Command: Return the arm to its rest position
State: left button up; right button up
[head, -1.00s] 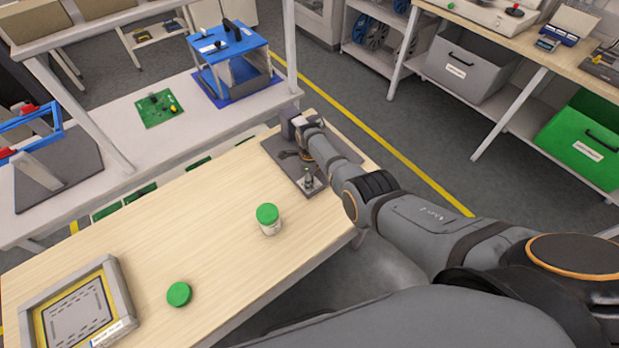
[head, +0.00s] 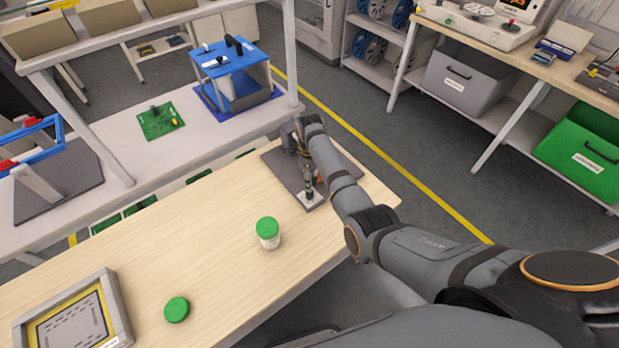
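My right arm comes in from the right and reaches over the light wooden table (head: 215,240) to its far right corner. Its wrist is above a dark grey plate (head: 345,180). My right gripper (head: 291,142) is small, dark and partly hidden by the wrist, so its fingers cannot be made out. My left gripper is not in view.
A jar with a green lid (head: 268,233) and a flat green disc (head: 177,309) are on the table. A framed board (head: 112,300) lies at the left. A white shelf (head: 190,130) holds a blue fixture (head: 233,58) behind. A grey bin (head: 455,85) and green bin (head: 580,150) are at right.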

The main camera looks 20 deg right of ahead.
dwell(0.4)
jog(key=s+d+f+n, duration=0.1)
jog(key=s+n, duration=0.1)
jog(key=s+d+f+n, duration=0.1)
jog(key=s+d+n, duration=0.1)
jog(key=s+d+f+n+t, duration=0.1)
jog(key=s+n, duration=0.1)
jog(key=s, duration=0.1)
jog(key=shift+s+d+f, duration=0.1)
jog(key=shift+d+f, duration=0.05)
jog(key=shift+f, duration=0.05)
jog(key=s+d+r+n+t, duration=0.1)
jog(key=s+r+n, duration=0.4)
jog(key=s+n, duration=0.45)
jog(key=s+d+r+n+t, duration=0.2)
jog(key=s+r+n, duration=0.3)
jog(key=s+n, duration=0.5)
notch_tip(320, 180, down, 24)
jog(key=s+d+m+g, duration=0.2)
jog(key=s+d+f, duration=0.1)
jog(key=s+f, duration=1.8)
jog(key=s, duration=0.1)
jog(key=shift+d+g+h, duration=0.35)
jog(key=shift+g+h, duration=0.05)
